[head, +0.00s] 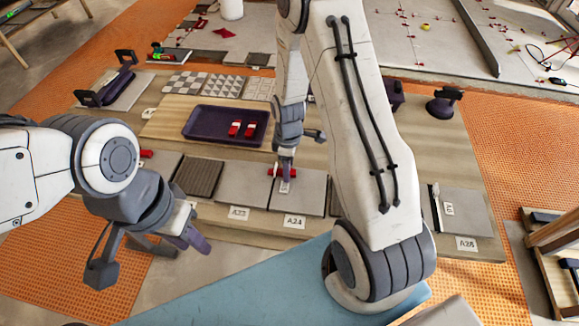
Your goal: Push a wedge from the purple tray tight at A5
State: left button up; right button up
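The dark purple tray (203,122) lies on the bench at centre left and holds two red wedges (235,128). Another red wedge (273,172) lies at the far edge of the grey tiles, under my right gripper. My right gripper (285,172) points down with its tip at this wedge and partly covers it. Whether its fingers grip the wedge or only touch it cannot be told. A small white label (284,187) sits just in front of it; its text is too small to read surely. My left gripper (148,262) is open and empty in front of the bench.
Grey tiles (300,195) and a dark ribbed tile (199,177) line the bench front, with labels (294,221). Patterned sample tiles (184,83) lie behind the tray. A dark-handled tool (445,103) stands at the right. My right arm hides part of the tile row.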

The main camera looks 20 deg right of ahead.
notch_tip(320, 180, up, 10)
jog(key=s+a+r+m, duration=0.2)
jog(key=s+a+r, duration=0.7)
jog(key=a, duration=0.4)
jog(key=s+a+r+m, duration=0.1)
jog(key=s+a+r, duration=0.1)
jog(key=s, duration=0.4)
jog(key=s+a+r+m+y, duration=0.1)
jog(key=s+a+r, duration=0.1)
jog(key=s, duration=0.4)
jog(key=shift+s, duration=0.3)
jog(key=shift+r, duration=0.1)
